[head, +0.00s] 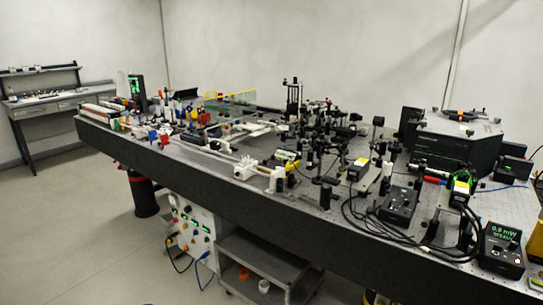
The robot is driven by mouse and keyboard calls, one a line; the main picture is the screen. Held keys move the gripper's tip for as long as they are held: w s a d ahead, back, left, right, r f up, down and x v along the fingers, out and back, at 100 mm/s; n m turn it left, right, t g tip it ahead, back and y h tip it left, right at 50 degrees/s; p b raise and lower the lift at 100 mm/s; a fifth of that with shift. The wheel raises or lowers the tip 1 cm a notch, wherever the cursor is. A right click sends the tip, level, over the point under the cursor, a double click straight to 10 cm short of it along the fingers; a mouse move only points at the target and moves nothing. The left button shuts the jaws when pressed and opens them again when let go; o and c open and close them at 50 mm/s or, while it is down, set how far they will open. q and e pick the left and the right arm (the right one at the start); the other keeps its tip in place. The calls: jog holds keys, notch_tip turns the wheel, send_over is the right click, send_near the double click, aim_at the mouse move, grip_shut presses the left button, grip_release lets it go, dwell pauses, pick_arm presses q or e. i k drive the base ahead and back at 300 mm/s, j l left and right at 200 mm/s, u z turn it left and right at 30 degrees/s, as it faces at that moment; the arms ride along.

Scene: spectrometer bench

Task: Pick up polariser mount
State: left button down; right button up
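The long optical bench (150,160) runs from the far left to the near right. Many small black posts and optic mounts (325,190) crowd its middle. I cannot tell which of them is the polariser mount at this distance. Neither of my grippers shows in the head view.
A large black many-sided instrument (455,145) stands at the back right. A display box (500,250) reading 0.9 mW and a black controller (398,205) with cables sit near the front edge. A grey cart (265,262) stands under the bench. The floor at left is clear.

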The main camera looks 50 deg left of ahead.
aim_at(317, 181)
jog(key=u, duration=1.3)
jog(key=i+j+z, duration=0.15)
jog(key=z, duration=0.15)
jog(key=i+j+z, duration=0.1)
jog(key=j+z, duration=0.15)
